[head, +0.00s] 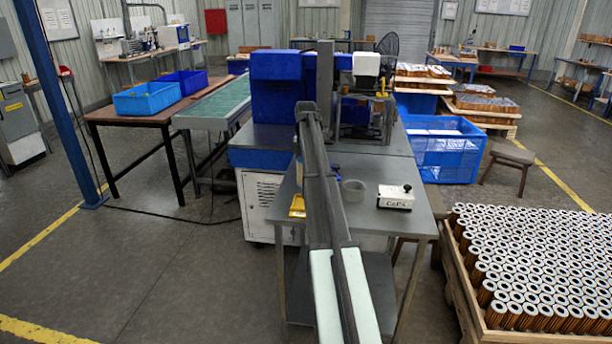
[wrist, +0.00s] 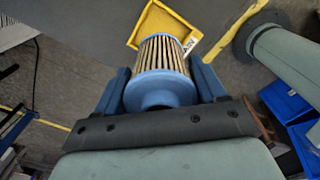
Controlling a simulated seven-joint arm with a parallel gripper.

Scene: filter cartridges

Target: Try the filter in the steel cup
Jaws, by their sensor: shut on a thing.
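In the wrist view my gripper (wrist: 163,78) is shut on a filter (wrist: 161,60) with pale pleats and a blue end cap. The filter's far end overlaps a yellow tray (wrist: 150,22) in the picture; I cannot tell whether they touch. In the head view the yellow tray (head: 297,206) lies on the grey table, left of my arm. The steel cup (head: 353,190) stands just right of my arm, and I see nothing in it. My arm hides the gripper and most of the filter in the head view. The cup is not clearly seen in the wrist view.
A white box marked CAPS (head: 395,197) stands right of the cup on the grey table (head: 385,226). A machine (head: 355,95) stands behind the table. A wooden crate (head: 461,280) of many cartridges is at the right. The table's front right is clear.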

